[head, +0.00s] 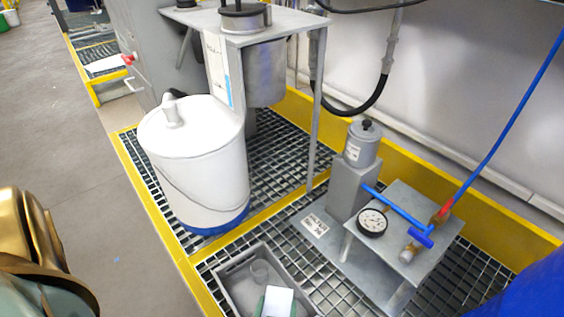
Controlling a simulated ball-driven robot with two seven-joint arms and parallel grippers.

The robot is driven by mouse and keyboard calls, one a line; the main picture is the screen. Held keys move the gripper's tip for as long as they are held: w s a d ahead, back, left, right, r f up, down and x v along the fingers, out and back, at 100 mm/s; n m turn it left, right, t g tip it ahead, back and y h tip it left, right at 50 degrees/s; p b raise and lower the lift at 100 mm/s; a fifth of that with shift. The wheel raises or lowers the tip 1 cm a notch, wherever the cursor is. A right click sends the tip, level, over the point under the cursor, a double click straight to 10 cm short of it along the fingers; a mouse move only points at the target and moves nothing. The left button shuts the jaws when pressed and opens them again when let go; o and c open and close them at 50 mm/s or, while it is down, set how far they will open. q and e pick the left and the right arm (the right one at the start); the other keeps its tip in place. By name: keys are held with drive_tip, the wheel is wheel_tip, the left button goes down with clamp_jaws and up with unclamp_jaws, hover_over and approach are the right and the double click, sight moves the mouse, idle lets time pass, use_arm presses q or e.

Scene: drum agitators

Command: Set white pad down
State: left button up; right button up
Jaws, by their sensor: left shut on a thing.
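The white pad (279,302) is a small, pale flat piece at the bottom middle of the head view. It is over the near part of a grey tray (228,282). My left gripper (264,305) shows only as a small green part against the pad's left side, cut by the lower picture edge. It is shut on the pad. I cannot tell whether the pad touches the tray. My right gripper is not in view.
A white drum (196,165) stands behind on the grating. To the right is a metal stand (412,225) with a gauge (372,222) and blue-handled valve (400,209). A yellow kerb (190,275) runs along the left.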

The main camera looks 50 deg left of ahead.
use_arm(q)
drive_tip(key=shift+f, duration=0.55)
drive_tip(key=o, duration=1)
